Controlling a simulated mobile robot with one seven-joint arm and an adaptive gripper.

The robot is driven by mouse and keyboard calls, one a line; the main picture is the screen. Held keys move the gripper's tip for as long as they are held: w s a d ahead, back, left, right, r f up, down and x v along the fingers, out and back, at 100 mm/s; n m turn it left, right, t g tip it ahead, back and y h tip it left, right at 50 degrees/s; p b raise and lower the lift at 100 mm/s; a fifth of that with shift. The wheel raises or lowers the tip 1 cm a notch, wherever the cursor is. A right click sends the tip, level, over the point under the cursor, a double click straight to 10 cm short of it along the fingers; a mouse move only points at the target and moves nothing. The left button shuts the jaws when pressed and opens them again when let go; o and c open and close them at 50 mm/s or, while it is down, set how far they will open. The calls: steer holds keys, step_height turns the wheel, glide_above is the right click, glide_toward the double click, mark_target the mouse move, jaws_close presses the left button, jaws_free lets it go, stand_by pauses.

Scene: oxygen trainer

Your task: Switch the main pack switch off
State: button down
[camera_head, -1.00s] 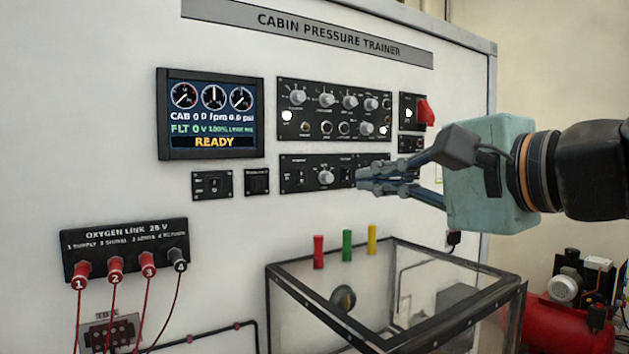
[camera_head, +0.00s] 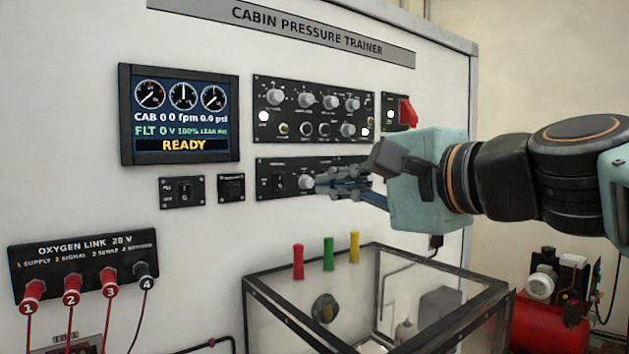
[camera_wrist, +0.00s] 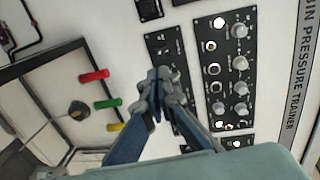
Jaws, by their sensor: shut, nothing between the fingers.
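The labels are too small to read, so I cannot tell which control is the main pack switch. A black lower control panel (camera_head: 263,190) carries a toggle switch (camera_head: 278,181) at its left and a grey knob (camera_head: 306,182) near its middle. My gripper (camera_head: 320,183) is shut and empty in front of this panel, just right of the knob, and hides the panel's right part. In the wrist view, the closed fingertips (camera_wrist: 157,80) overlap the lower panel (camera_wrist: 164,45); I cannot tell whether they touch it. A small switch panel (camera_head: 182,192) is further left.
A larger knob panel (camera_head: 315,115) is above, beside a red guarded switch (camera_head: 407,112). The display (camera_head: 180,115) reads READY. An open-topped clear box (camera_head: 375,285) stands below, with red, green and yellow pegs on the wall behind. Cables hang from the oxygen link block (camera_head: 85,262).

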mark_target(281, 189)
steer(key=p+x, duration=0.1)
steer(key=x, duration=0.9)
steer(key=shift+w+a+f, duration=0.1)
steer(key=shift+w+a, duration=0.15)
steer(key=shift+w, duration=0.05)
steer(key=shift+w+a+f+b, duration=0.15)
steer(key=shift+w+f+b, duration=0.25)
steer(key=shift+b, duration=0.65)
steer(key=shift+s+f+b, duration=0.15)
steer(key=shift+b, duration=0.95)
steer(key=b, duration=0.3)
steer(key=shift+f+t+y, duration=0.1)
steer(key=shift+t+y, duration=0.2)
steer(key=shift+t, duration=0.1)
steer(key=shift+r, duration=0.3)
steer(key=shift+f, duration=0.15)
